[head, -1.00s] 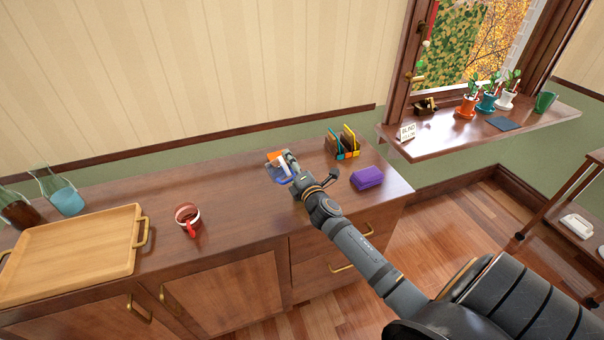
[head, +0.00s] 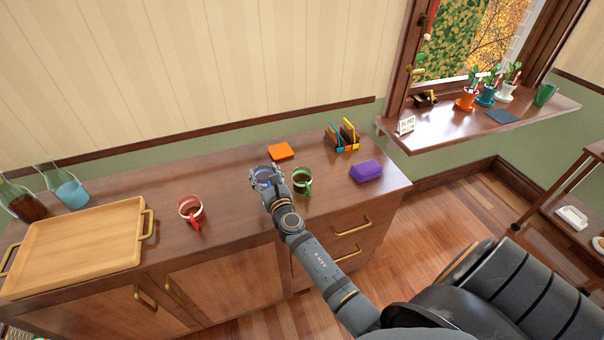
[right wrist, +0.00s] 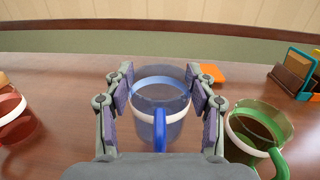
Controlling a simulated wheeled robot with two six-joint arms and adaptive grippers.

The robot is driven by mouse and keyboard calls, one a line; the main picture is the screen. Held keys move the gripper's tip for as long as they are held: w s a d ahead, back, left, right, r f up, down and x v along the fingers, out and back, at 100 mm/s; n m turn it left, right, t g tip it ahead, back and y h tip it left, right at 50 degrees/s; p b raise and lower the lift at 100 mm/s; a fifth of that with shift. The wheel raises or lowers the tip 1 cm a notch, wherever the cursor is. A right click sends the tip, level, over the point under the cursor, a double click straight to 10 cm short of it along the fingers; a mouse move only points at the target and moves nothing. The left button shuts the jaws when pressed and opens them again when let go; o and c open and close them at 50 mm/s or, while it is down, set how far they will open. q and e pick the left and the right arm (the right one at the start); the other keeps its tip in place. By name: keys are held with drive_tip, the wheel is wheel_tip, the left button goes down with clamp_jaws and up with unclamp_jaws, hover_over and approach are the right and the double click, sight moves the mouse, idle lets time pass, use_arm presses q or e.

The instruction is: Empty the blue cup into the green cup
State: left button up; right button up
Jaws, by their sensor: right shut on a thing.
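The blue cup (head: 265,174) is see-through with a white band and blue handle. My right gripper (head: 267,177) is shut around it, with one finger pad on each side in the right wrist view (right wrist: 160,104). The cup looks about upright, and I see no dark liquid in it. I cannot tell whether it touches the counter. The green cup (head: 302,182) stands upright just right of the gripper, apart from the blue cup. Dark liquid shows in it, also in the right wrist view (right wrist: 258,128). My left gripper is out of view.
A red cup (head: 190,211) and a wooden tray (head: 75,250) are to the left, with two glass carafes behind the tray. An orange block (head: 281,150), a small organizer (head: 342,136) and a purple block (head: 366,171) are near the cups. Counter between red and blue cups is clear.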

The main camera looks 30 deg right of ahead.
wheel_tip(320, 180, up, 5)
drive_tip(key=p, duration=0.5)
